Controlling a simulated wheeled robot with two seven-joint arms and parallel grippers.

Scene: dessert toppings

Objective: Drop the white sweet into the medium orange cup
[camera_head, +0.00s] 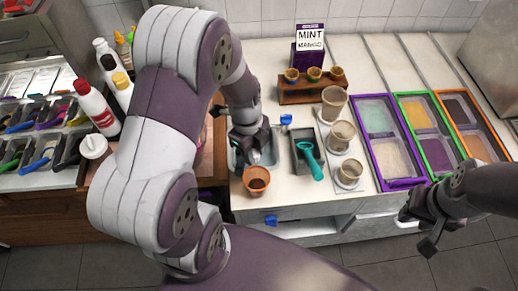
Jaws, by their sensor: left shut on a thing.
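My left gripper (254,154) reaches down over a grey metal container (237,158) on the counter, just behind an orange cup (257,189). It is shut on a small whitish thing, which looks like the white sweet (255,158); the fingers and wrist hide most of it. The orange cup stands upright at the counter's front edge, with something dark brown inside. My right gripper (417,230) hangs empty in front of the counter at the right, its fingers apart.
A grey tray with a teal scoop (311,160) lies right of the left gripper. Clear cups (342,135) stand beyond it. Framed topping bins (402,181) fill the right. Bottles (97,108) stand left.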

